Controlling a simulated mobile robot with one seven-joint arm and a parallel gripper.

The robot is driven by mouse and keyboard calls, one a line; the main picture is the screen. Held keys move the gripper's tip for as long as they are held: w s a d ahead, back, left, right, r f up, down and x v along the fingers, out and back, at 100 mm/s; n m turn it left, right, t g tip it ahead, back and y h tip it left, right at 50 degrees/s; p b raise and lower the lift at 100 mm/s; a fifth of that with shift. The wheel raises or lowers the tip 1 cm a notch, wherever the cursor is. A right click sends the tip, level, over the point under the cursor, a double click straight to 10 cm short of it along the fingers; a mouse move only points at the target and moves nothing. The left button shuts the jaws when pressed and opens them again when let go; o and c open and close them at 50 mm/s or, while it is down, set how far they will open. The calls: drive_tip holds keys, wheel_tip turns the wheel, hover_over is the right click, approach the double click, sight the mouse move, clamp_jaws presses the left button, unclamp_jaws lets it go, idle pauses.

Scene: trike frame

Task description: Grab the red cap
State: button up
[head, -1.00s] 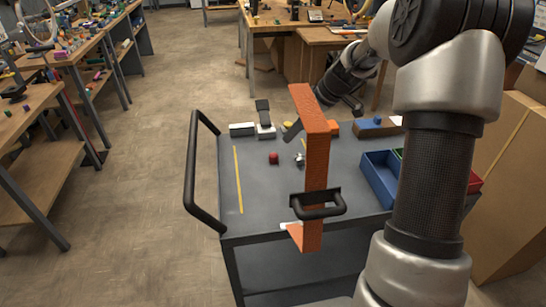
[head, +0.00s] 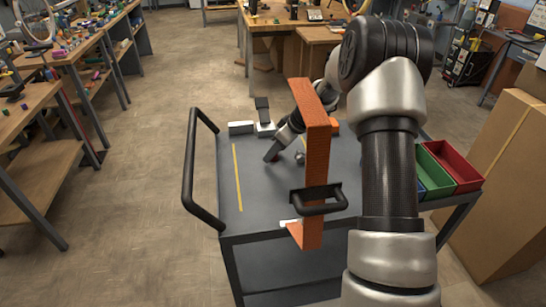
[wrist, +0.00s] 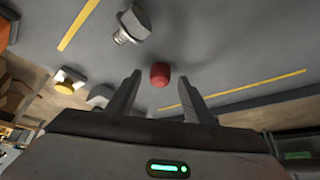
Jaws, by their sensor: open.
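The small red cap (wrist: 160,75) lies on the grey cart top. In the wrist view it shows between and just beyond the fingertips of my gripper (wrist: 161,80). The jaws are open and apart from each other, with nothing held between them. In the head view my gripper (head: 271,155) is low over the cart top, left of the orange upright. It hides most of the cap there.
A silver bolt (wrist: 133,23) lies close to the cap. An orange upright with a black handle (head: 319,200) stands at the cart's front. Green (head: 433,170) and red (head: 456,163) bins sit at the right. The cart's left side is clear.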

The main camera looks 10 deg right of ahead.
drive_tip(key=shift+c, duration=0.4)
drive_tip(key=c, duration=1)
drive_tip(key=shift+c, duration=0.2)
